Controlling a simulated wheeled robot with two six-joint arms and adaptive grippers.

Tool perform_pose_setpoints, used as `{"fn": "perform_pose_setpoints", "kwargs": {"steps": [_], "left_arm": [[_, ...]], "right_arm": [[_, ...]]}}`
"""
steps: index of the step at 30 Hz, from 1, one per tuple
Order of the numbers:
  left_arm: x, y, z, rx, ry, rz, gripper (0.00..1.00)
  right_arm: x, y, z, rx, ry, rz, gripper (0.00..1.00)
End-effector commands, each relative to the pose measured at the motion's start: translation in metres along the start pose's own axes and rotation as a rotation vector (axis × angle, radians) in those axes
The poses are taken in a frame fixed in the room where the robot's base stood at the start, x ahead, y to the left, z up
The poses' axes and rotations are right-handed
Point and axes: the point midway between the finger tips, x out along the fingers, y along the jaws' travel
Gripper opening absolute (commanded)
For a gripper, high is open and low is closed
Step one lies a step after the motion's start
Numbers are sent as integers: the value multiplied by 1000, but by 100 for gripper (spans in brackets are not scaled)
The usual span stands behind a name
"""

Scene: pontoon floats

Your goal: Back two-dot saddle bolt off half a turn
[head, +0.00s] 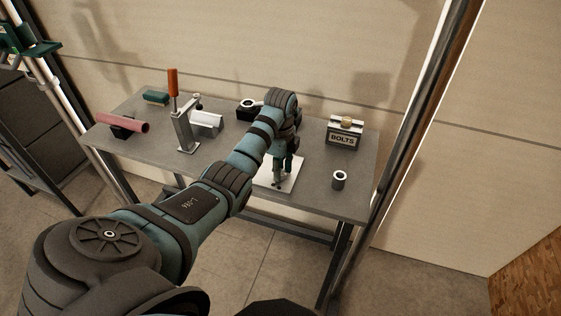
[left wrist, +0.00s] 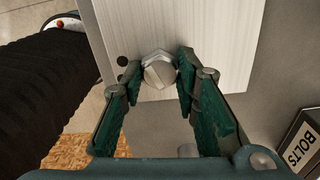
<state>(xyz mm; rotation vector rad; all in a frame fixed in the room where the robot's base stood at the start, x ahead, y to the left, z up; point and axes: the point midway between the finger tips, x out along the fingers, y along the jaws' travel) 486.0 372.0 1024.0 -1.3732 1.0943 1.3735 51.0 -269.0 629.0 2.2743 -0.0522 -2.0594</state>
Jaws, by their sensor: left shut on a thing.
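My left gripper (head: 283,172) reaches down over a pale metal plate (head: 295,172) on the grey workbench. In the left wrist view its green-padded fingers (left wrist: 159,66) are shut on a silver bolt (left wrist: 160,72), one on each side of its head. A slot line crosses the bolt head. The bolt stands at the near edge of the plate, which also shows there (left wrist: 215,38). In the head view, the gripper hides most of the bolt. My right gripper is not in view.
A box marked BOLTS (head: 344,135) stands right of the plate, with a small grey ring-topped cylinder (head: 339,180) nearer the right edge. An orange-handled clamp (head: 185,132), a pink tube (head: 124,122) and a green block (head: 155,97) are on the left.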

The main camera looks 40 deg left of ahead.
Motion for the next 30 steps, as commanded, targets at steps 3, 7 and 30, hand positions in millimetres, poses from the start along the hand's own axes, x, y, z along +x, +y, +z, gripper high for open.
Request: {"fn": "perform_pose_setpoints", "kwargs": {"steps": [3,7,30], "left_arm": [[0,0,0,-390,0,0,4],[-1,0,0,-667,0,0,4],[-2,0,0,-1759,0,-1,4]], "right_arm": [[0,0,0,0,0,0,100],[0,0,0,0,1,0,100],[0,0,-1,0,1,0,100]]}}
